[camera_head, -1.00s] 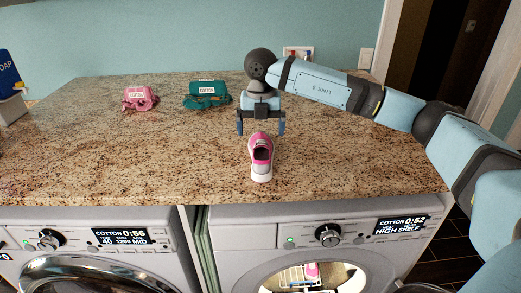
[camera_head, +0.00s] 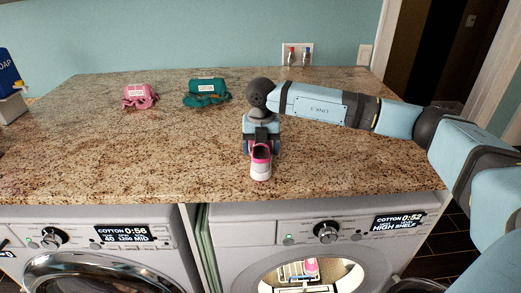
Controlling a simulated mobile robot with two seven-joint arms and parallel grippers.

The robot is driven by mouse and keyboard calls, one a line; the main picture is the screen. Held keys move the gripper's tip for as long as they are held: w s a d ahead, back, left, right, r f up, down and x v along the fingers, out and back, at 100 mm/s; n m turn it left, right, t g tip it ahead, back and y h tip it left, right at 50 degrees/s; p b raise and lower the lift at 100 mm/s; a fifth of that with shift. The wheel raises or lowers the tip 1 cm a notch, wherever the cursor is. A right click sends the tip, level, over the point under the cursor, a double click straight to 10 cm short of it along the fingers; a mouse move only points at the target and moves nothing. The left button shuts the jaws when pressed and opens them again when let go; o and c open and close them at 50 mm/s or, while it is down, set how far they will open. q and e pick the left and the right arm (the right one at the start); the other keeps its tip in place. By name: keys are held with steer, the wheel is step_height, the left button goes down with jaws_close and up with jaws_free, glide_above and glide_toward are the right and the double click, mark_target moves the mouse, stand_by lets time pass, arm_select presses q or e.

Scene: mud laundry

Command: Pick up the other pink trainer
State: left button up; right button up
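A pink and white trainer (camera_head: 261,166) stands on the granite worktop (camera_head: 180,165) near its front edge, toe facing the front. My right gripper (camera_head: 261,149) is low over its far end, with a finger on either side. The fingers look apart, and I cannot tell whether they touch the shoe. Another pink item, probably a trainer (camera_head: 311,267), shows inside the right washing machine, behind its round door opening. My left gripper is not in view.
A pink cloth bundle (camera_head: 140,97) and a green cloth bundle (camera_head: 206,95) lie at the back left. A soap box (camera_head: 10,75) stands at the far left. Two washing machines (camera_head: 240,231) sit under the worktop. The worktop around the trainer is clear.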

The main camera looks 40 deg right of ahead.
steer(key=c, duration=0.4)
steer(key=shift+r, duration=0.15)
